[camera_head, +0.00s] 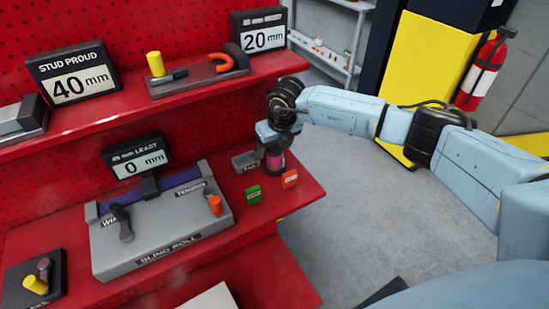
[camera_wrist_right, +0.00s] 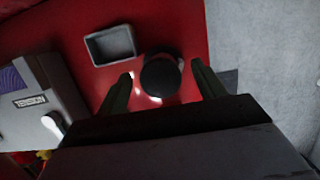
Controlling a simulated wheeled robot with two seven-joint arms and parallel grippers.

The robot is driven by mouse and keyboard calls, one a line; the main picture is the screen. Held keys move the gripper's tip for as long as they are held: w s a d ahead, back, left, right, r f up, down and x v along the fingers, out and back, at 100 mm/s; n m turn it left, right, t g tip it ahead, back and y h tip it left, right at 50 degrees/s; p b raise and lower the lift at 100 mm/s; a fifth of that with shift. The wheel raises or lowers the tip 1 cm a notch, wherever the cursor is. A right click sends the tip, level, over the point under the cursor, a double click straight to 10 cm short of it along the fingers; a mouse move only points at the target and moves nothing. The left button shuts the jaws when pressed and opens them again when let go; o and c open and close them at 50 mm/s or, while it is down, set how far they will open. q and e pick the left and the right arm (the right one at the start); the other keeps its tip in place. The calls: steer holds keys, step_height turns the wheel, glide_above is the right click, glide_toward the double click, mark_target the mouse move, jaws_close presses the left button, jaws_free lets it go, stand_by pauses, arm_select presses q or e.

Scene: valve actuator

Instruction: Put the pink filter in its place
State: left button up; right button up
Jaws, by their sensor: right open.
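The pink filter (camera_head: 276,166) stands upright near the right end of the lower red shelf, with a dark top. In the right wrist view its round dark top (camera_wrist_right: 161,75) lies between my two fingers, with a gap on each side. My right gripper (camera_head: 273,149) reaches down over the filter; its fingers (camera_wrist_right: 162,84) are open around it. The gripper hides much of the filter in the head view. A small grey open tray (camera_head: 243,162) is just left of it, and shows empty in the right wrist view (camera_wrist_right: 111,46). My left gripper is not in view.
The grey Blind Roll unit (camera_head: 165,244) with levers is to the left. The upper red shelf (camera_head: 195,103) overhangs behind. The floor right of the shelf is clear.

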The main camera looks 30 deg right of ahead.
steer(key=shift+w+f, duration=0.1)
steer(key=shift+f, duration=0.4)
steer(key=c, duration=1.2)
steer(key=shift+r, duration=0.15)
